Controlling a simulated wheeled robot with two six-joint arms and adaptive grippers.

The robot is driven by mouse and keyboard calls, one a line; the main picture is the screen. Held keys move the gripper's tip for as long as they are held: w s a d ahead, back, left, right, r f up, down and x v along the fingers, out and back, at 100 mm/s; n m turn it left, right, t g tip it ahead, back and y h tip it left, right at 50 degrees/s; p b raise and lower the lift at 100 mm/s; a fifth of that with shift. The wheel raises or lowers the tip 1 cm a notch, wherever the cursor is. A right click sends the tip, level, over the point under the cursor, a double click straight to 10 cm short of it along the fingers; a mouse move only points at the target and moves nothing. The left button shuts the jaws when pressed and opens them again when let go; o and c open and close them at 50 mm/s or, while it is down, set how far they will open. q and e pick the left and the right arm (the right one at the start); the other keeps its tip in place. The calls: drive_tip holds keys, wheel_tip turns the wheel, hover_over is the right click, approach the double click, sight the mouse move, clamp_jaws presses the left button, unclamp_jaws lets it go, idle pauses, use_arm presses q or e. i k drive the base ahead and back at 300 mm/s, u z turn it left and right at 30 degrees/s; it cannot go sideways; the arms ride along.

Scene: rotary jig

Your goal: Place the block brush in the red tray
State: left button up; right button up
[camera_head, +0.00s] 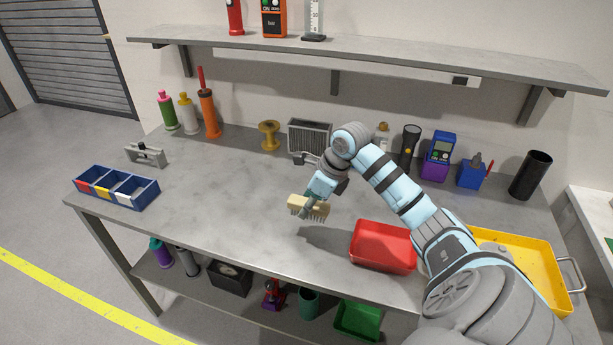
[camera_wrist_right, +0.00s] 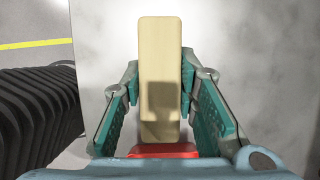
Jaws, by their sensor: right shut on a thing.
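The block brush (camera_head: 297,202) has a pale wooden block with bristles pointing down. My right gripper (camera_head: 313,203) is shut on it and holds it above the table, to the left of the red tray. In the right wrist view the brush's block (camera_wrist_right: 160,60) stands between the two teal fingers (camera_wrist_right: 160,110). The red tray (camera_head: 383,247) sits on the table near its front edge, and looks empty. A strip of red shows at the bottom of the right wrist view (camera_wrist_right: 163,150). My left gripper is not in view.
A yellow tray (camera_head: 555,262) stands right of the red tray, partly behind my arm. A blue divided bin (camera_head: 118,203) is at the left. Bottles, a spool (camera_head: 269,135), a flashlight (camera_head: 410,147) and devices line the back. The table's middle (camera_head: 230,185) is clear.

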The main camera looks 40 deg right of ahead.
sight(370, 248)
drive_tip(key=u, duration=0.55)
drive_tip(key=i, duration=1.25)
drive_tip(key=z, duration=2.55)
